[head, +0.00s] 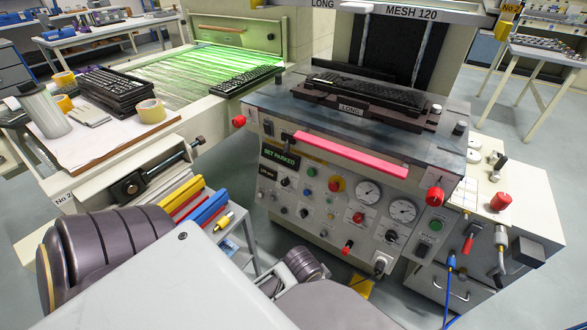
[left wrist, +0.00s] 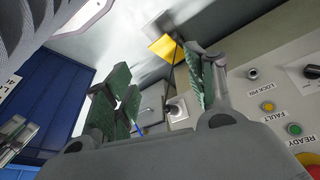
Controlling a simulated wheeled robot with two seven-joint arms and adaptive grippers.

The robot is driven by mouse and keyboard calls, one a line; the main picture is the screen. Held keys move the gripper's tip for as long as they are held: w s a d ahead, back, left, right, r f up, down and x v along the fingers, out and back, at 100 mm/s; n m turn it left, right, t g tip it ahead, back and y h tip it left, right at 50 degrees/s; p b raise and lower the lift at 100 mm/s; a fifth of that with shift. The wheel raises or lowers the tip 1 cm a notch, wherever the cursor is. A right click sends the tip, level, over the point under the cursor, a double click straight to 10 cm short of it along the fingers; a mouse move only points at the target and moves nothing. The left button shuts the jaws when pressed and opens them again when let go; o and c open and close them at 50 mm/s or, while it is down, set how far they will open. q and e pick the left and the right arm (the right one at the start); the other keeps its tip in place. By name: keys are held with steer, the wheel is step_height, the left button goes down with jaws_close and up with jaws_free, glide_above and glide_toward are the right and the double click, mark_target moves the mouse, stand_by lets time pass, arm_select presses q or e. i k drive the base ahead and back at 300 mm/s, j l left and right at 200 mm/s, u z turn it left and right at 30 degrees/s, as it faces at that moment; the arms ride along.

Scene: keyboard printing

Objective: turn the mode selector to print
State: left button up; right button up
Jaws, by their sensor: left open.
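The printing machine's control panel (head: 325,203) carries several knobs, buttons and gauges. A black knob (head: 284,181) is on its left part and another (head: 391,236) at its lower right. The labels are too small to tell which is the mode selector. In the left wrist view, a black knob (left wrist: 312,71) shows at the right edge, its label cut off. My left gripper (left wrist: 158,77) is open and empty, its fingers apart, with the panel to their right. In the head view, the gripper's fingers are hidden by my arm. My right gripper is not in view.
In the wrist view, the LOCK PIN fitting (left wrist: 252,73), a yellow button (left wrist: 268,106) and a green button (left wrist: 294,129) are close. A cable plug (head: 380,264) protrudes low on the panel.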

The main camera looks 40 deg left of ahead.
mark_target(303, 213)
steer(key=i+j+u, duration=0.1)
steer(key=u, duration=0.35)
steer(key=i+u, duration=0.1)
steer(key=u, duration=0.3)
steer(key=i+u, duration=0.1)
steer(key=u, duration=0.35)
steer(key=k, duration=1.25)
